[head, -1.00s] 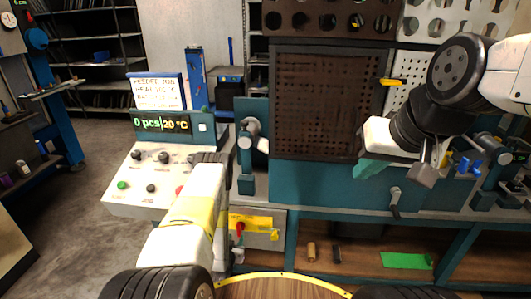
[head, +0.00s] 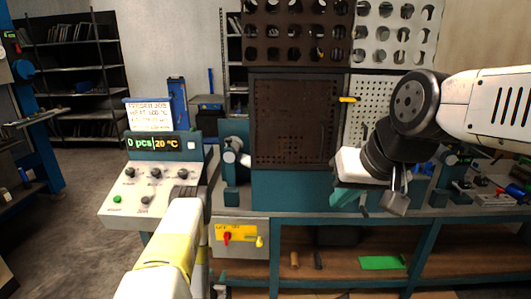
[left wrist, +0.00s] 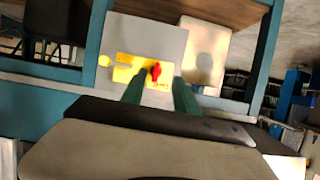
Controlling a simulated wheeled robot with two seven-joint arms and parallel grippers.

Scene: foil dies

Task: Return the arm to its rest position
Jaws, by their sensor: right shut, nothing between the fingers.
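My left arm comes up from the bottom left in the head view, with its wrist (head: 185,193) in front of the control console. In the left wrist view two green fingers of my left gripper (left wrist: 160,88) stand apart with nothing between them, in front of a yellow switch plate with a red handle. My right arm reaches in from the right in the head view. My right gripper (head: 345,198) has its teal fingers shut and empty, in front of the teal press frame, to the right of the dark perforated plate (head: 295,125).
The control console (head: 120,200) reads "0 pcs" and "20 °C", with a written sign (head: 148,116) above. A grey box with a yellow switch plate (head: 235,235) is below. A green sheet (head: 383,262) lies on the lower shelf. Floor at the left is open.

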